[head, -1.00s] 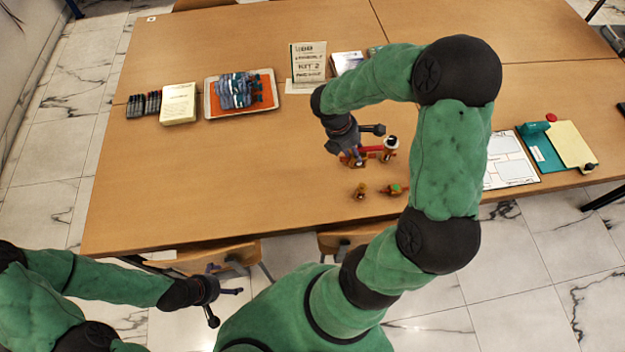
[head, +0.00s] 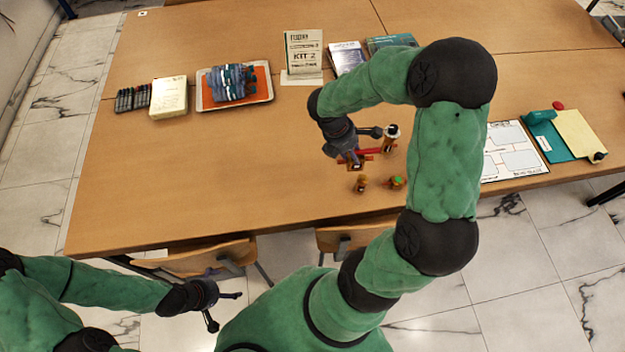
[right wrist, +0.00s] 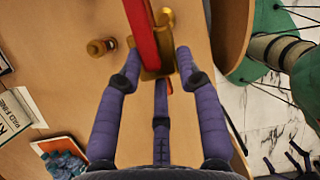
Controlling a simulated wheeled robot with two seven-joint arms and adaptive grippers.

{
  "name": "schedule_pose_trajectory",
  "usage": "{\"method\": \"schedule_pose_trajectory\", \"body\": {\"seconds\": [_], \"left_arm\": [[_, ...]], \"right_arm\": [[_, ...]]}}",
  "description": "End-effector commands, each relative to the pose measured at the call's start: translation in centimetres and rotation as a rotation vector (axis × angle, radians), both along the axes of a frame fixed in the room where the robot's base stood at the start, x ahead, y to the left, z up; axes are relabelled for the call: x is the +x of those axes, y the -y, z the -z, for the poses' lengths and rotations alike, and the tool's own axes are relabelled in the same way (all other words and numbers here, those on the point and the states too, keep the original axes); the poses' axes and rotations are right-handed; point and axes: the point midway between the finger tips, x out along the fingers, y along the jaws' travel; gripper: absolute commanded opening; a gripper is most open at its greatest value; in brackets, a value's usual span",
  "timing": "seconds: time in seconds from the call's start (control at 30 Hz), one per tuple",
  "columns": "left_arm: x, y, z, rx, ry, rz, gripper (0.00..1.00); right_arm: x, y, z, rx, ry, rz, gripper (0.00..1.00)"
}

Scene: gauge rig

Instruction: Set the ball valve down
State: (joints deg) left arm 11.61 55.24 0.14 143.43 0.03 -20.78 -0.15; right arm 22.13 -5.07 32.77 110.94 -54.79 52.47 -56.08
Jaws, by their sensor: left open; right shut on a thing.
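The ball valve, with a brass body and a long red lever (head: 373,150), is in my right gripper (head: 354,160) over the right middle of the table. In the right wrist view the red lever (right wrist: 142,35) runs up between the fingers, and the brass body (right wrist: 167,30) is beside it at the fingertips (right wrist: 158,72). The fingers are shut on the valve. I cannot tell whether its underside touches the table. My left gripper (head: 226,308) is open and empty, low at the left, off the table's near edge.
A small brass fitting (head: 361,184) and a green-topped brass one (head: 396,182) stand just nearer than the valve. An upright brass-and-dark piece (head: 391,137) stands close behind it. A tray (head: 201,103) and a KIT 2 sign (head: 304,52) are farther back. The table's left front is clear.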

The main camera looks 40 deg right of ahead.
Motion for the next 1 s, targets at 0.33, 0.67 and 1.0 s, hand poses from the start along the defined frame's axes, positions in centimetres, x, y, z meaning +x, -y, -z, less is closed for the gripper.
{"method": "schedule_pose_trajectory", "body": {"seconds": [0.33, 0.67, 1.0], "left_arm": [[0.0, 0.0, 2.3, 0.0, 0.0, 0.0, 1.0], [0.0, 0.0, 3.5, 0.0, 0.001, 0.0, 1.0], [0.0, 0.0, 5.0, 0.0, 0.0, 0.0, 1.0]], "right_arm": [[0.2, -0.1, 2.3, -0.001, 0.002, -0.001, 0.0], [5.1, -3.0, 5.0, 0.001, 0.0, -0.004, 0.0], [10.1, -5.8, 9.5, 0.0, -0.001, -0.002, 0.0]]}}
